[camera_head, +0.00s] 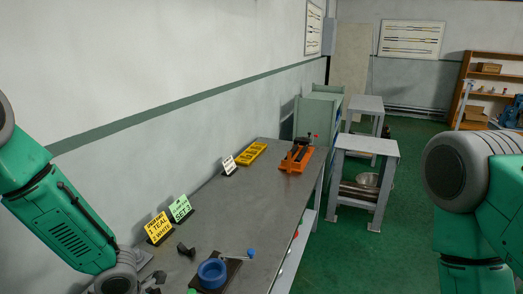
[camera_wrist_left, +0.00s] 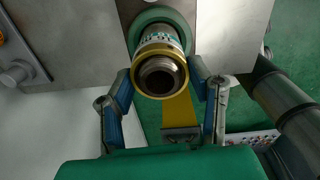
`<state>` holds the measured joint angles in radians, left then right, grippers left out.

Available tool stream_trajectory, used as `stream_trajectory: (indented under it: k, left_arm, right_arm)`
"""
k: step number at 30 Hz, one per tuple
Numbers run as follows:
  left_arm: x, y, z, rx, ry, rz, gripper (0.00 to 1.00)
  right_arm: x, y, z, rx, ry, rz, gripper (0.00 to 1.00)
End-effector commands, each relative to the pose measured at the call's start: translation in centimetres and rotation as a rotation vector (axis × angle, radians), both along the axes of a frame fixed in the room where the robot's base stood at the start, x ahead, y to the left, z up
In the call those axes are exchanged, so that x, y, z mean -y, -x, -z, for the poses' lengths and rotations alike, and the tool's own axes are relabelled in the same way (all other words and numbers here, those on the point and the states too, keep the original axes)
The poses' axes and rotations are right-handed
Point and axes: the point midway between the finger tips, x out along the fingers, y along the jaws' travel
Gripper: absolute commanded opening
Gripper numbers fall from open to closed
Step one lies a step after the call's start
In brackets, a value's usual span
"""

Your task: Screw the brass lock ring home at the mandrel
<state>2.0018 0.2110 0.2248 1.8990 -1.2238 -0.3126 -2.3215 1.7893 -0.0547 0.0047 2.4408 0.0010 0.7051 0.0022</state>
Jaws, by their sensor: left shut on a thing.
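The brass lock ring (camera_wrist_left: 184,72) shows in the left wrist view as a yellow band around a round, threaded steel end, the mandrel (camera_wrist_left: 158,76). A lettered silver collar and a green ring sit behind it. My left gripper (camera_wrist_left: 163,82) has one finger on each side of the brass ring and is shut on it. I cannot tell how far the ring is screwed on. In the head view my left arm comes in at the lower left, and its gripper is not clearly visible. My right arm shows at the right edge; its gripper is out of view.
On the grey bench (camera_head: 215,214) are a blue round vise part (camera_head: 212,271), yellow (camera_head: 158,228) and green (camera_head: 181,208) sign cards, a yellow tray (camera_head: 252,153) and an orange vise (camera_head: 296,157). A grey side table (camera_head: 368,147) stands beyond. Green floor lies open at the right.

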Motion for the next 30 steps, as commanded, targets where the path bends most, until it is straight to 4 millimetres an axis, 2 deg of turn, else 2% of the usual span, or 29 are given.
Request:
stream_trajectory:
  k: [1,2,3,4,12,16,20,30]
  left_arm:
    - [0.0,0.0,0.0,0.0,0.0,0.001,0.0]
    - [0.0,0.0,0.0,0.0,0.0,0.001,0.53]
    - [0.0,0.0,0.0,0.0,0.0,0.001,0.68]
    - [0.0,0.0,0.0,0.0,0.0,0.0,0.71]
    - [0.0,0.0,0.0,0.0,0.0,-0.001,0.71]
    - [0.0,-0.1,-0.9,0.002,0.002,-0.003,0.71]
    - [0.1,-0.1,-3.0,0.004,0.003,-0.003,0.71]
    - [0.0,-0.2,-9.8,0.002,0.003,-0.001,0.71]
  right_arm:
    - [0.0,0.0,0.0,0.0,0.0,0.0,0.4]
    - [0.0,0.0,0.0,0.0,0.0,0.0,0.4]
    - [0.0,0.0,0.0,0.0,0.0,0.0,0.4]
    - [0.0,0.0,0.0,0.0,0.0,0.0,0.4]
    - [0.0,0.0,0.0,0.0,0.0,0.0,0.4]
    - [0.0,0.3,-0.1,0.002,0.0,0.0,0.4]
    - [0.0,0.3,-0.1,0.003,0.0,0.0,0.4]
    - [0.0,0.3,-0.1,0.003,0.0,0.0,0.4]
